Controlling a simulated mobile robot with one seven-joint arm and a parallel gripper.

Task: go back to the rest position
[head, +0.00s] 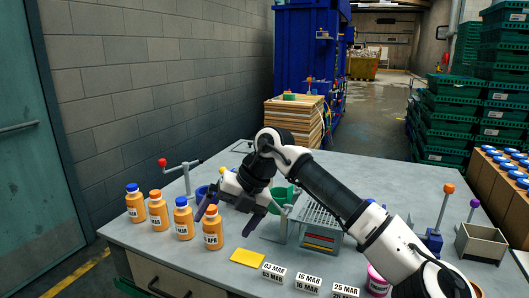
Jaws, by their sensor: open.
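My arm reaches over the grey table (350,168) from the lower right and bends down to my gripper (225,225). The gripper is open, with its two dark fingers spread apart and pointing down toward the front left. One finger is close to the bottles in the picture, and the other is near the green funnel-like part (279,196). I see nothing held between the fingers. An orange bottle with an orange cap (212,229) appears just below and between them; I cannot tell the distance in depth.
More orange bottles (158,211) stand to the left. A red-knobbed lever (186,177), yellow sponge-like block (247,257), date cards (308,281) and a wire rack (320,222) share the table. An open box (481,243) stands right. The table's back right is clear.

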